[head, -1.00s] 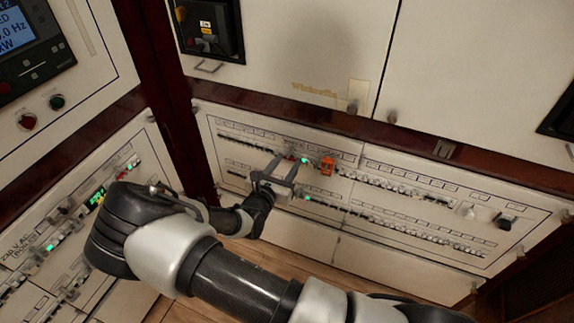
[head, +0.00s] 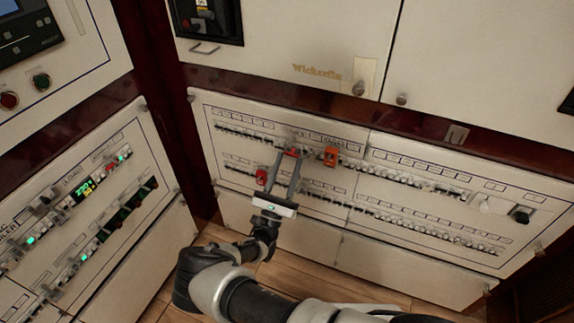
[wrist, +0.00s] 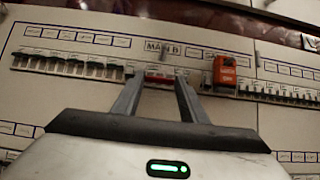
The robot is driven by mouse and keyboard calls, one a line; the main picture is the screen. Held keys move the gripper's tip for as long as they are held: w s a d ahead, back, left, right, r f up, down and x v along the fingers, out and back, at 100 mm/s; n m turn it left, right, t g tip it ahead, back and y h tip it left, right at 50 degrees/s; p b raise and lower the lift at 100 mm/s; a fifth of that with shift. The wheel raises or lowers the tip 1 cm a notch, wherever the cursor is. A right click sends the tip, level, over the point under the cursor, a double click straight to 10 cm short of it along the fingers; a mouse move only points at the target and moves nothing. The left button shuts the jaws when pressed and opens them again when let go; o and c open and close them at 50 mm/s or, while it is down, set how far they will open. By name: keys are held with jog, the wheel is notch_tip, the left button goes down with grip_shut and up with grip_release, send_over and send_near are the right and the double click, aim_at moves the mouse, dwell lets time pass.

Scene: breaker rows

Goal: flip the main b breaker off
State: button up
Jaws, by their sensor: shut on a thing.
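The main b breaker (wrist: 160,78) is a small red switch under the "MAIN B" label (wrist: 164,48) in the wrist view. It also shows red in the head view (head: 292,153), in the upper breaker row. My gripper (wrist: 160,82) has one finger on each side of the breaker and is shut on it. In the head view my gripper (head: 290,156) reaches up to the panel from below. The fingers partly hide the breaker, so its lever position is hard to tell.
An orange device (head: 331,155) sits just right of the fingers. A red piece (head: 261,177) lies to their left, in the lower row. Rows of small breakers (head: 410,178) run along the white panel (head: 345,222). A second panel (head: 60,225) stands at the left.

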jog(key=shift+w+d+f+t, duration=0.1)
jog(key=shift+f+t, duration=0.05)
jog(key=shift+t, duration=0.35)
jog(key=o, duration=1)
jog(key=shift+o, duration=0.2)
jog(key=v, duration=0.7)
jog(key=shift+f, duration=0.2)
jog(key=shift+s, duration=0.2)
